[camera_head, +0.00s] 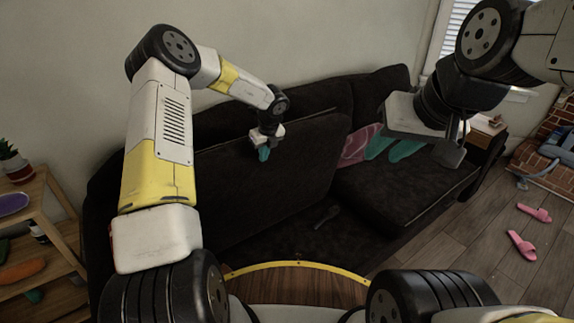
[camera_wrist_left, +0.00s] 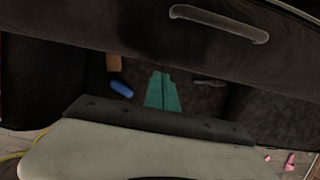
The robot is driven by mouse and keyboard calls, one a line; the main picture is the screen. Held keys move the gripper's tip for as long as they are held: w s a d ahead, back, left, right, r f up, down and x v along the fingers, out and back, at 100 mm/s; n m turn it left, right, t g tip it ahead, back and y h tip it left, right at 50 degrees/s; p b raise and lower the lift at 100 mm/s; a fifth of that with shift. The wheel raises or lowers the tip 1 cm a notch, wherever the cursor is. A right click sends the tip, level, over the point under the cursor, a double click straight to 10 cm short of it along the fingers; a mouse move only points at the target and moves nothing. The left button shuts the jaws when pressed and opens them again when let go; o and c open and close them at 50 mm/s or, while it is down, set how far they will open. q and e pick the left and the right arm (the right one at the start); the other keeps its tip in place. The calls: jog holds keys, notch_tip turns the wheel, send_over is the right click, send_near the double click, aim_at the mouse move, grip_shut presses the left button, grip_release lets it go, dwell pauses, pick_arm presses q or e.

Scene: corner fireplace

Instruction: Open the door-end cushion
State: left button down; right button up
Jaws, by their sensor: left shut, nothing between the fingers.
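The left seat cushion (camera_head: 275,170) of the dark sofa stands tilted up toward the backrest, and a dark space shows below it. My left gripper (camera_head: 264,154), with teal fingers, is at the cushion's upper edge; I cannot tell whether it touches. In the left wrist view its fingers (camera_wrist_left: 162,92) are together and empty. My right gripper (camera_head: 394,149) is at the right, above the other seat cushion (camera_head: 385,190), with its teal fingers spread apart.
A dark object (camera_head: 326,216) lies below the raised cushion. The wrist view shows a blue item (camera_wrist_left: 121,89), a brown item (camera_wrist_left: 114,62) and a grey bar (camera_wrist_left: 220,23) on a dark surface. A pink pillow (camera_head: 358,146) is on the sofa. A wooden shelf (camera_head: 45,245) stands left.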

aim_at(245, 135)
pick_arm(q)
jog(key=w+a+r, duration=0.1)
jog(key=w+a, duration=0.2)
jog(key=w, duration=0.1)
jog(key=w+a+r, duration=0.1)
jog(key=w+a, duration=0.2)
jog(key=w+a+r, duration=0.1)
jog(key=w+a, duration=0.1)
jog(key=w, duration=0.2)
jog(key=shift+w+a, duration=0.3)
jog(key=shift+a, duration=0.1)
jog(key=shift+w+a+r, duration=0.1)
jog(key=shift+w+a, duration=0.45)
jog(key=shift+w, duration=0.05)
jog(key=shift+r, duration=0.15)
